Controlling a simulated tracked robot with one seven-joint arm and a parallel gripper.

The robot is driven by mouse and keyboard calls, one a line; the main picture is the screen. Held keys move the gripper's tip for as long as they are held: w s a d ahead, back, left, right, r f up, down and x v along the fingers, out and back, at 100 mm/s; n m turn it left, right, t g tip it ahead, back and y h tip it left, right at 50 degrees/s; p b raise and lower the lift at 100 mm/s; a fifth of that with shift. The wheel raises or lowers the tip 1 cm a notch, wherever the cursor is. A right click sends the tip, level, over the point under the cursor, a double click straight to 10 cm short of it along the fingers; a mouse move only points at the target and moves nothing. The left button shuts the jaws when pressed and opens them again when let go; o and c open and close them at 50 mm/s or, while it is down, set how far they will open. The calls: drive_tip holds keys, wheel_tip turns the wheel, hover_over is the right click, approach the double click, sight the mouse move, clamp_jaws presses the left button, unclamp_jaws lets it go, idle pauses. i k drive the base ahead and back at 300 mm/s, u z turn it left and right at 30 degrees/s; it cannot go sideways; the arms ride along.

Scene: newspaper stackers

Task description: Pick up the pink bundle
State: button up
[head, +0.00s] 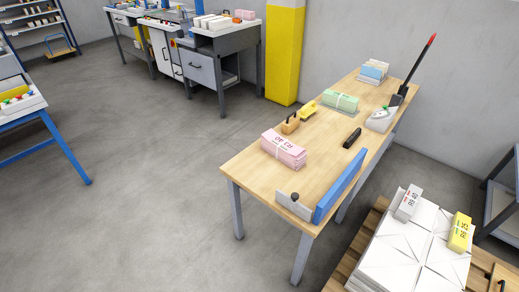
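The pink bundle (284,148) lies on the near left part of a wooden-topped table (247,168), close to the table's left edge. It has dark printing on top and looks like folded paper tied with a light band. My gripper does not show in the head view, so its place relative to the bundle cannot be seen.
The table also holds a green bundle (340,101), a wooden-handled tool (291,124), a black block (352,138), a blue rail (339,187) and a lever device (380,119). A pallet with white stacks (405,250) stands right. A yellow column (285,50) stands behind.

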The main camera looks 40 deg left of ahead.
sight(294, 156)
drive_tip(key=u, duration=1.3)
drive_tip(key=k, duration=0.7)
drive_tip(key=u, duration=0.4)
drive_tip(key=i, duration=0.75)
drive_tip(key=z, duration=0.15)
